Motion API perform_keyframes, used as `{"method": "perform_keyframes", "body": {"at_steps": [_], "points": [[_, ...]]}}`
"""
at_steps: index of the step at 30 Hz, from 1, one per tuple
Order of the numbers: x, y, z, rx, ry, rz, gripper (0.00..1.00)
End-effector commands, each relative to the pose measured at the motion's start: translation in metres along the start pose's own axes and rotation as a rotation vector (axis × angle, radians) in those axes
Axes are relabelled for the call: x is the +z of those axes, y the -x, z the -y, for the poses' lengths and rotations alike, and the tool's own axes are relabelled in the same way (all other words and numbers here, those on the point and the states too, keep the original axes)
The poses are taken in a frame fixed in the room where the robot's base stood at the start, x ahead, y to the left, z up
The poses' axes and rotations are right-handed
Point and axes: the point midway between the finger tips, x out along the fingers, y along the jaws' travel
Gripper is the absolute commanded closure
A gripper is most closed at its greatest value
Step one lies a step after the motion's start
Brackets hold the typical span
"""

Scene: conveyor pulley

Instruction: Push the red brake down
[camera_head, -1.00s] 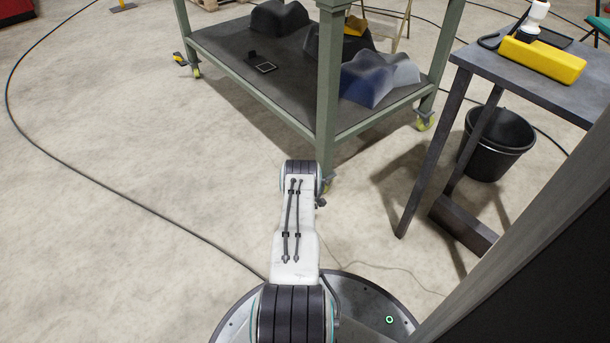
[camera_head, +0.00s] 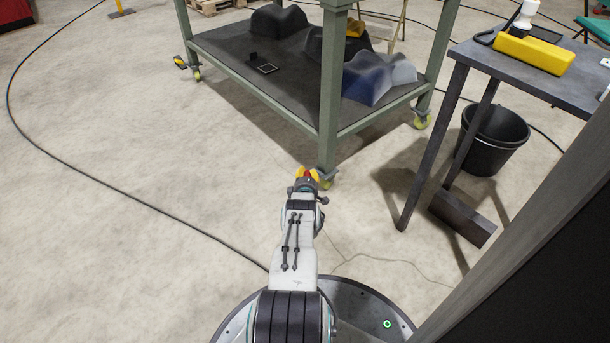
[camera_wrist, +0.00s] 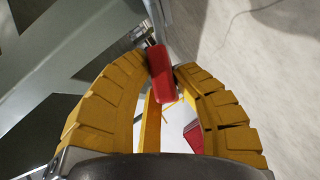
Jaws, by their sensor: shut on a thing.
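The red brake (camera_wrist: 161,78) is a small red pedal on a metal stem at the foot of the green cart. In the wrist view it sits between the yellow fingertips of my gripper (camera_wrist: 160,66), which are shut on it. In the head view my gripper (camera_head: 307,173) shows just beyond the end of my arm, beside the front castor (camera_head: 328,181) under the cart's near leg. A bit of red shows between the yellow tips there. Most of the gripper body is hidden by my wrist in the head view.
The green cart (camera_head: 328,95) stands ahead, with dark and blue moulded parts on its lower shelf. A grey table (camera_head: 520,70) with a yellow box (camera_head: 534,54) and a black bucket (camera_head: 490,138) are at right. A cable (camera_head: 120,205) crosses the open floor at left.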

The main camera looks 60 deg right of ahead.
Motion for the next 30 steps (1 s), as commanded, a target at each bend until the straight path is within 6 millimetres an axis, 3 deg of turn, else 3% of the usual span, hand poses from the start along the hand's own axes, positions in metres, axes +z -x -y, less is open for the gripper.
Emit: {"method": "perform_keyframes", "body": {"at_steps": [14,15,24,30], "points": [[0.0040,0.0005,0.0012,0.025,0.027,-0.002,1.00],[0.0042,0.0005,0.0012,0.025,0.027,-0.002,0.75],[0.0029,0.0004,0.0014,0.024,0.027,-0.003,0.50],[0.0025,0.0004,0.0013,0.025,0.027,-0.004,0.50]]}}
